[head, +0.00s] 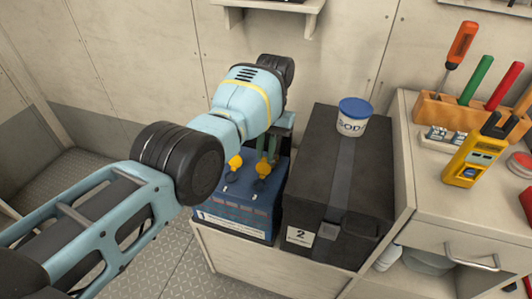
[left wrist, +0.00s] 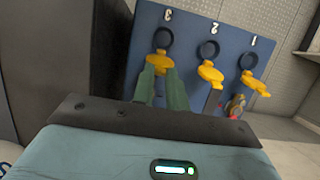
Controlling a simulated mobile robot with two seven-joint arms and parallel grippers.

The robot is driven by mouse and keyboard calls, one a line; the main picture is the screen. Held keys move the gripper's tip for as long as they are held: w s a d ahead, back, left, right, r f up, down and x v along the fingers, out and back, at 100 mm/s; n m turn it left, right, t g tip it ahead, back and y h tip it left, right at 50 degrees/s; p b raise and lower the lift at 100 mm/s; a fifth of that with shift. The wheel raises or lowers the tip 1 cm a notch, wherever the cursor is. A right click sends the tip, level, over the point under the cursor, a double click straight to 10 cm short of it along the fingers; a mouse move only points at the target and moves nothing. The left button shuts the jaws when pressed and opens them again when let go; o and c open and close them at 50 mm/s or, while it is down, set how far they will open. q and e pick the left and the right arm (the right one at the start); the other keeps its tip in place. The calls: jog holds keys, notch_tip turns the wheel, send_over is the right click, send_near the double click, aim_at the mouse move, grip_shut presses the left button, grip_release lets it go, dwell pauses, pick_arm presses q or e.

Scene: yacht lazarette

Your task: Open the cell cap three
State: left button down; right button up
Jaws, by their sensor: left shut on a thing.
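The blue battery (head: 236,216) sits on a low shelf, left of a black box. Its top shows in the left wrist view (left wrist: 200,25) with the numbers 3, 2 and 1 from left to right. Cell cap three (left wrist: 160,60) is yellow and lies off its dark round opening (left wrist: 164,38), standing out on the near side. My left gripper (left wrist: 161,72) is shut on this cap with its green fingers. Yellow caps two (left wrist: 210,73) and one (left wrist: 254,82) also stand away from their dark openings. In the head view my left gripper (head: 268,150) reaches down over the battery. My right gripper is out of view.
The black box (head: 318,180) labelled 2 stands close beside the battery, with a blue-lidded tub (head: 353,117) on it. A counter at right holds a tool rack (head: 465,110) and a yellow meter (head: 474,155). The floor (head: 150,265) at left is clear.

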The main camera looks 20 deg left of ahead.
pick_arm(q)
jog(key=shift+f, duration=0.2)
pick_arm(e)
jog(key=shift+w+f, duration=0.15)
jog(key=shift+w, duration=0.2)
pick_arm(q)
jog(key=c, duration=1.4)
grip_release()
jog(key=shift+r, duration=0.1)
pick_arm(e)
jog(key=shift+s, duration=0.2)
pick_arm(q)
jog(key=shift+r, duration=0.1)
